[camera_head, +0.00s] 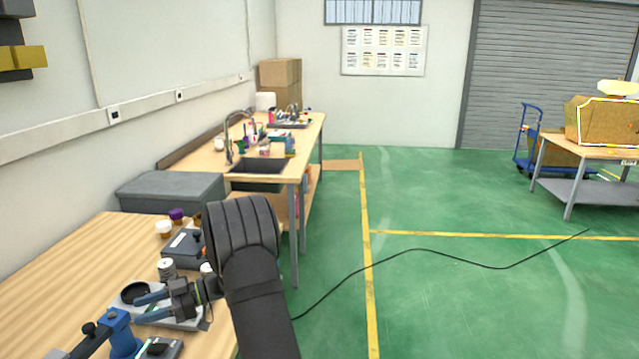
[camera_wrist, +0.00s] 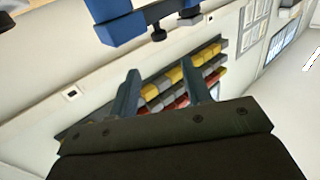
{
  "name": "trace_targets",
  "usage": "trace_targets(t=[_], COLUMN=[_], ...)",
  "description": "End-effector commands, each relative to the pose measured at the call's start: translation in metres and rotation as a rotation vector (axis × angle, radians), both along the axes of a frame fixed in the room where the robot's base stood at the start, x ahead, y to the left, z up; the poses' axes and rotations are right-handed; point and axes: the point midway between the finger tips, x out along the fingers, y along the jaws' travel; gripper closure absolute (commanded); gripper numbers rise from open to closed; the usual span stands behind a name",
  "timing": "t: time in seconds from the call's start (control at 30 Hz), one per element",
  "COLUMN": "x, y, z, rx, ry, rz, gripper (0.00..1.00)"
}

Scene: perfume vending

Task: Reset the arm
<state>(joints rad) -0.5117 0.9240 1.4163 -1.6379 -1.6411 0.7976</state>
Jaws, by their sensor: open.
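My gripper (camera_head: 140,309) hangs over the wooden table at lower left in the head view, its two blue-grey fingers pointing left. The fingers are apart with nothing between them. In the wrist view my gripper (camera_wrist: 158,82) also shows its two fingers spread, with only far background between them. A blue device (camera_head: 122,333) with a black knob stands just left of and below the fingertips. A blue part also shows at the top of the wrist view (camera_wrist: 122,27), apart from the fingers.
On the table (camera_head: 60,275) are a grey scale-like tray (camera_head: 133,291), a metal-topped bottle (camera_head: 167,269), a white jar (camera_head: 163,228) and a purple cap (camera_head: 176,214). A grey box (camera_head: 172,190) stands behind. A sink bench (camera_head: 305,133) is farther back.

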Motion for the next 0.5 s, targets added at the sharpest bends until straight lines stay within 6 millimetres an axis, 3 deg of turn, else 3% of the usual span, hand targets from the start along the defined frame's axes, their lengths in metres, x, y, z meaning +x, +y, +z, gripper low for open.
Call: trace_targets(t=[0.5], x=[-0.059], y=[0.083], z=[0.0], rx=[-0.001], ry=[0.001], rz=[0.002], gripper=[0.55])
